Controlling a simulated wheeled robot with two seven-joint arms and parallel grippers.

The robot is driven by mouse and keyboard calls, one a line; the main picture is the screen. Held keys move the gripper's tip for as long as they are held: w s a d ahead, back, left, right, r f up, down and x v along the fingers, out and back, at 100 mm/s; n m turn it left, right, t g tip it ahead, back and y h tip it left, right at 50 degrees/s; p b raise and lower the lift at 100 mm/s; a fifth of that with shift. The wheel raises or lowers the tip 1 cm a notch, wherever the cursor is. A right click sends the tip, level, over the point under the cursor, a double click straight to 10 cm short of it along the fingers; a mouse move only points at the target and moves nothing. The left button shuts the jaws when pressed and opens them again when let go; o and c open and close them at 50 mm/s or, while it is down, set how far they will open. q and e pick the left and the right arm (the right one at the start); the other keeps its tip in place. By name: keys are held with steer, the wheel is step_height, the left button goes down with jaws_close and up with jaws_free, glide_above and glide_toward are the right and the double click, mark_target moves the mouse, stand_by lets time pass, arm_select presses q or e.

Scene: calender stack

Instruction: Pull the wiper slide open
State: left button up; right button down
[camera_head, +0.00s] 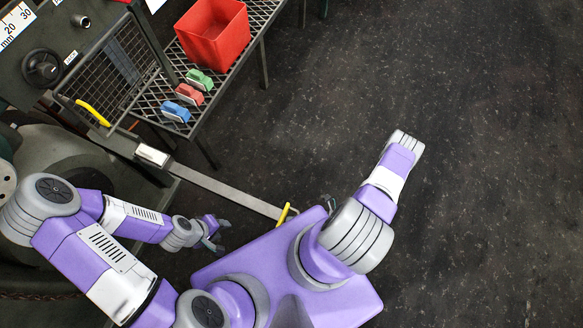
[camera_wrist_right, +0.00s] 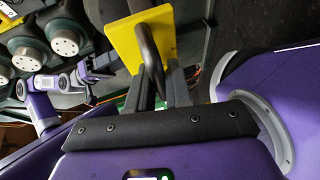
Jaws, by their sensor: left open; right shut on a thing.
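The wiper slide (camera_head: 225,190) is a long flat grey bar. It reaches from the machine at the upper left out to a yellow end plate (camera_head: 284,214) near my body. In the right wrist view the yellow plate (camera_wrist_right: 165,42) carries a dark metal bar handle (camera_wrist_right: 148,52). My right gripper (camera_wrist_right: 160,82) is shut on that handle, with its dark fingers either side. In the head view my own arm and body mostly hide this gripper. My left gripper (camera_head: 216,234) is open and empty, below the slide and apart from it.
A white block (camera_head: 152,156) sits at the slide's machine end. A mesh guard (camera_head: 115,70) with a yellow handle (camera_head: 93,112) is above it. A mesh bench (camera_head: 255,35) holds a red bin (camera_head: 213,32) and green, red and blue handled blocks. The dark floor (camera_head: 490,130) at right is clear.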

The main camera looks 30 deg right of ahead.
steer(key=c, duration=1.4)
jaws_free()
steer(key=shift+d, duration=0.1)
steer(key=v, duration=0.7)
steer(key=shift+d+r+p, duration=0.15)
steer(key=shift+d+p, duration=0.05)
steer(key=shift+p, duration=0.1)
steer(key=shift+s, duration=0.1)
